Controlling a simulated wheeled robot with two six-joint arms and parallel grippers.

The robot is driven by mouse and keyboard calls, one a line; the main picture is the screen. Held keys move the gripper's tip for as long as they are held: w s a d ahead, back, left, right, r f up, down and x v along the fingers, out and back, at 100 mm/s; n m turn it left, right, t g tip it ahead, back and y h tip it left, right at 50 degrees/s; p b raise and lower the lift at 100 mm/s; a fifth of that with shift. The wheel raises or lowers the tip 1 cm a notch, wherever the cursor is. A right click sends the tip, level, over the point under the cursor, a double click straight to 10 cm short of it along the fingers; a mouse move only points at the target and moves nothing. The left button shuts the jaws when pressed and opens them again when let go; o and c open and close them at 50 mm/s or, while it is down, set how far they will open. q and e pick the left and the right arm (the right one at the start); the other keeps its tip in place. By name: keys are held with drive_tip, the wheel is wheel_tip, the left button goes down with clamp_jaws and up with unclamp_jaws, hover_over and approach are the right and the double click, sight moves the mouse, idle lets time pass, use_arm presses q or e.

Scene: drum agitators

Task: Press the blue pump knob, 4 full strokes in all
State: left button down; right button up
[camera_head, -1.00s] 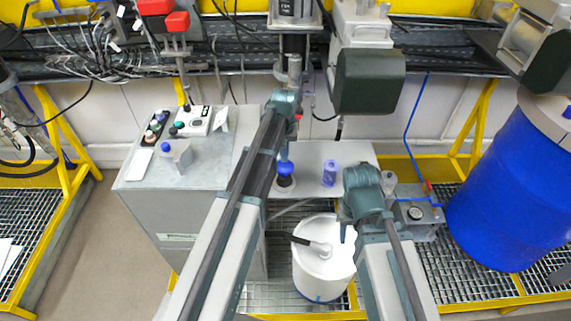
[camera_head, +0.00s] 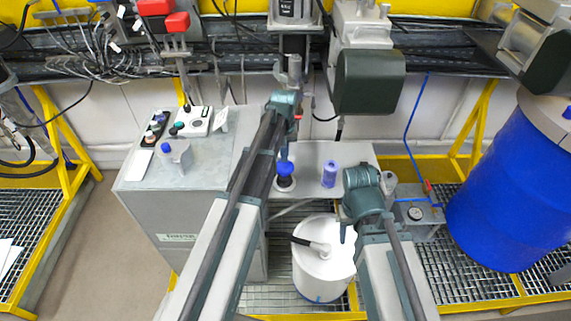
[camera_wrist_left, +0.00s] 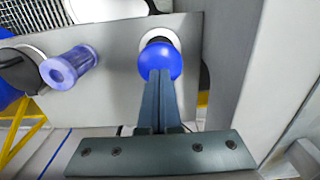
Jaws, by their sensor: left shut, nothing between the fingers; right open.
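The blue pump knob (camera_head: 285,169) stands on the grey shelf, on a round base with a pale ring. It also shows as a blue ball in the left wrist view (camera_wrist_left: 160,58). My left gripper (camera_head: 284,152) is shut and empty, pointing down just over the knob. In the left wrist view its closed fingertips (camera_wrist_left: 160,78) overlap the knob's near edge; I cannot tell whether they touch it. My right gripper (camera_head: 346,230) is to the right, over the white bucket's edge; its fingers are mostly hidden behind its wrist.
A translucent blue-violet cylinder (camera_head: 329,174) stands on the shelf right of the knob. A white bucket (camera_head: 318,275) with a black-handled part sits below. A grey cabinet (camera_head: 185,205) is at left, and a blue drum (camera_head: 505,190) is at right.

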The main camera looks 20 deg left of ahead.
sight(284, 165)
use_arm(q)
drive_tip(key=shift+f, duration=0.1)
idle(0.5)
idle(2.2)
idle(0.6)
drive_tip(key=shift+f+b, duration=2.3)
drive_tip(key=shift+b, duration=0.1)
drive_tip(key=shift+r, duration=0.25)
wheel_tip(284, 165, up, 4)
drive_tip(key=p, duration=0.5)
drive_tip(key=shift+r, duration=0.2)
drive_tip(key=shift+f, duration=0.15)
